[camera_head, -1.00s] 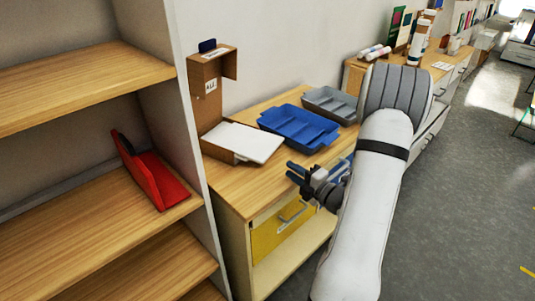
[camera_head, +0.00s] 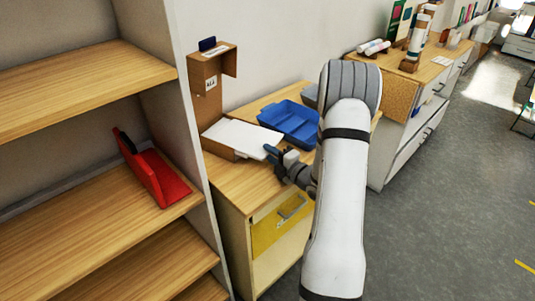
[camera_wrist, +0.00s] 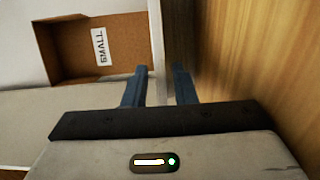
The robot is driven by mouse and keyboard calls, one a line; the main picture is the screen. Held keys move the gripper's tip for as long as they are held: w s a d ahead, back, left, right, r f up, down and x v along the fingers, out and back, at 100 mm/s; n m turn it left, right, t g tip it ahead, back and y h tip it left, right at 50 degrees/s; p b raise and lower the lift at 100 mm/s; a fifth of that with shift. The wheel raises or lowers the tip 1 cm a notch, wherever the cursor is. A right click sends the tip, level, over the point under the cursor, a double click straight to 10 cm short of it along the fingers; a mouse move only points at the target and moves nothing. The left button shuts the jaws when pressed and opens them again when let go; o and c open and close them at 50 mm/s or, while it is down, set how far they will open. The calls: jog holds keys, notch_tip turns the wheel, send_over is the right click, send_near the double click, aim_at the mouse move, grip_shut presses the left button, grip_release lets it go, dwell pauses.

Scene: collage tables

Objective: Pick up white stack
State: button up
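The white stack (camera_head: 243,137) lies flat on the wooden counter, in the low front part of a brown cardboard box (camera_head: 210,88). My gripper (camera_head: 271,153) is at the right edge of the stack, with its blue fingers pointing toward it. In the wrist view my gripper (camera_wrist: 160,84) has its two blue fingers apart, with a narrow pale strip behind the gap. I cannot tell whether the stack's edge is between the fingers or whether they touch it. The box's brown inside (camera_wrist: 75,55) with a small label also shows in the wrist view.
A blue tray (camera_head: 290,123) stands just behind my gripper, with a grey tray (camera_head: 310,96) partly hidden by my arm. A shelf with a red bookend (camera_head: 160,180) is at the left. A yellow drawer (camera_head: 280,222) is below the counter.

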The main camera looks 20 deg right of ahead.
grip_shut()
dwell(0.4)
jog(key=shift+r, duration=0.1)
dwell(0.4)
jog(key=shift+r+p, duration=0.3)
jog(key=shift+r, duration=1)
jog(key=shift+f, duration=0.1)
jog(key=s+d+r+b, duration=0.1)
jog(key=s+d+r, duration=0.1)
jog(key=s, duration=0.4)
jog(key=s+d+r+b, duration=0.1)
jog(key=s+d+r, duration=0.1)
jog(key=s, duration=0.5)
jog(key=shift+d+r, duration=0.4)
jog(key=shift+r, duration=0.1)
jog(key=shift+s, duration=0.1)
